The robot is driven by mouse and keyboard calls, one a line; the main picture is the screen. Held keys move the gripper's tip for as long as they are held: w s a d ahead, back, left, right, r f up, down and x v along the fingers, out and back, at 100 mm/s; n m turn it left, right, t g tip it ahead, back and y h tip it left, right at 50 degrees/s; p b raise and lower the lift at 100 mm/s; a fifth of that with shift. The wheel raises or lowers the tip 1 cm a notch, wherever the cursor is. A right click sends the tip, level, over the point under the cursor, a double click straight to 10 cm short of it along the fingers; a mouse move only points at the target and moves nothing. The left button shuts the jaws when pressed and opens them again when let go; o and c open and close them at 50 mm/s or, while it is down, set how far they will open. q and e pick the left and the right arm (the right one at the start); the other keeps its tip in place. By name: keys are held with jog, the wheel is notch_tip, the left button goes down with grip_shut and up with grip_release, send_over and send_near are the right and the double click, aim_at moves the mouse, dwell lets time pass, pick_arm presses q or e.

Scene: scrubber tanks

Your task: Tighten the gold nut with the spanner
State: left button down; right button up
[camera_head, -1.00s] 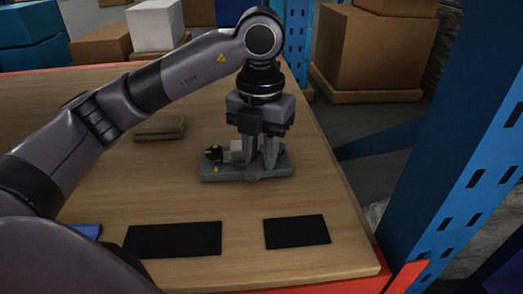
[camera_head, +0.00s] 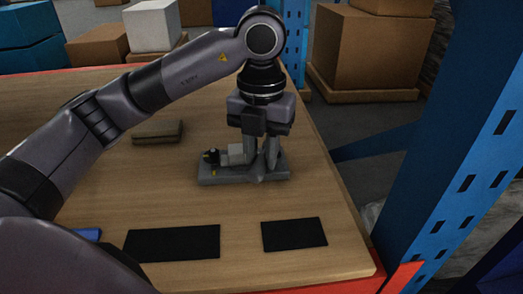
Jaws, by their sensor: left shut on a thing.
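My left gripper (camera_head: 261,171) points straight down over a grey base fixture (camera_head: 208,180) on the wooden table. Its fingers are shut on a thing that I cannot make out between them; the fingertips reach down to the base. A light grey block (camera_head: 236,153) stands on the base just left of the fingers. Left of it is a small dark part (camera_head: 211,156) with a yellowish mark below it. I cannot tell whether that mark is the gold nut. I cannot make out the spanner. My right gripper is not in view.
Two flat black mats (camera_head: 172,243) (camera_head: 294,234) lie bare on the front of the table (camera_head: 240,215). A brownish block (camera_head: 158,132) lies behind, to the left. A blue item (camera_head: 88,233) is partly hidden by my arm. A blue rack post (camera_head: 455,170) stands at the right.

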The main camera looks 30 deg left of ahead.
pick_arm(q)
jog(key=shift+r, duration=0.3)
jog(key=shift+r+p, duration=0.8)
jog(key=shift+p, duration=0.05)
